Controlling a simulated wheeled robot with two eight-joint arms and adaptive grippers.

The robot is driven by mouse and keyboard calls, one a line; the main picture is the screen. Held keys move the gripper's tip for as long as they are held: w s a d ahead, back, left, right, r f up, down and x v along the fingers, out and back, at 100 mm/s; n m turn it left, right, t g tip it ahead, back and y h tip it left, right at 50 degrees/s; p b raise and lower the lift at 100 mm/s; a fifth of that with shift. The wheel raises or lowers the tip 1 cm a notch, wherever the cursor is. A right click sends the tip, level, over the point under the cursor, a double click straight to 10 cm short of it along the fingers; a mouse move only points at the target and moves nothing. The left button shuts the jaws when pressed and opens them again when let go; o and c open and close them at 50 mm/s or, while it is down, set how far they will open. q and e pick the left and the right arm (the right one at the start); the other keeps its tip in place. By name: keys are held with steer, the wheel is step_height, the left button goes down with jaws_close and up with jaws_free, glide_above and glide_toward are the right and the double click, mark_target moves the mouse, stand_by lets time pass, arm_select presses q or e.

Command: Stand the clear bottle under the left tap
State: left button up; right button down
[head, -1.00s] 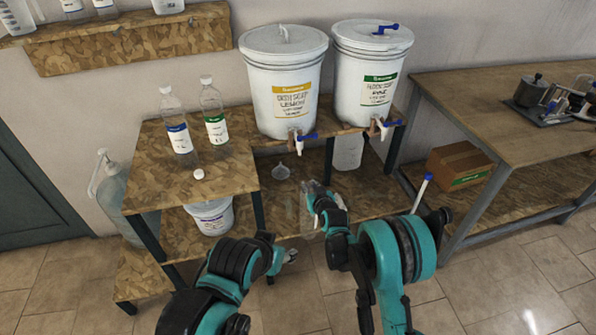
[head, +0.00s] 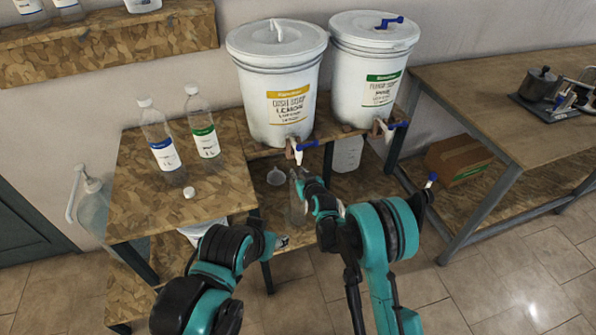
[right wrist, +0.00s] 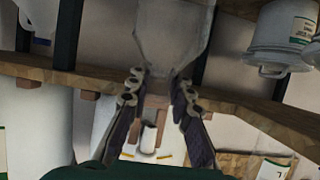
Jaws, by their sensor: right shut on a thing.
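A clear bottle (head: 297,210), without a label that I can see, is in my right gripper (head: 304,184). In the right wrist view the fingers (right wrist: 158,98) are closed around the narrow neck of the bottle (right wrist: 172,35). The left tap (head: 300,147), white with a blue handle, juts from the drum with the yellow label (head: 290,110). The bottle shows below this tap in the head view; the exact alignment is hard to judge. The wrist view shows a white tap (right wrist: 150,138) beyond the fingers. My left gripper (head: 278,241) is low, left of the bottle, and its fingers are unclear.
A second drum (head: 378,80) has its own tap (head: 386,128), with a white jug (head: 347,153) below. A funnel (head: 275,177) is left of the bottle. A blue-labelled bottle (head: 160,140), a green-labelled bottle (head: 203,125) and a white cap (head: 190,193) are on the left worktop.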

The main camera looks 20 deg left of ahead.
steer(key=shift+w+f, duration=0.1)
steer(key=c, duration=1.5)
jaws_free()
steer(key=shift+o, duration=0.7)
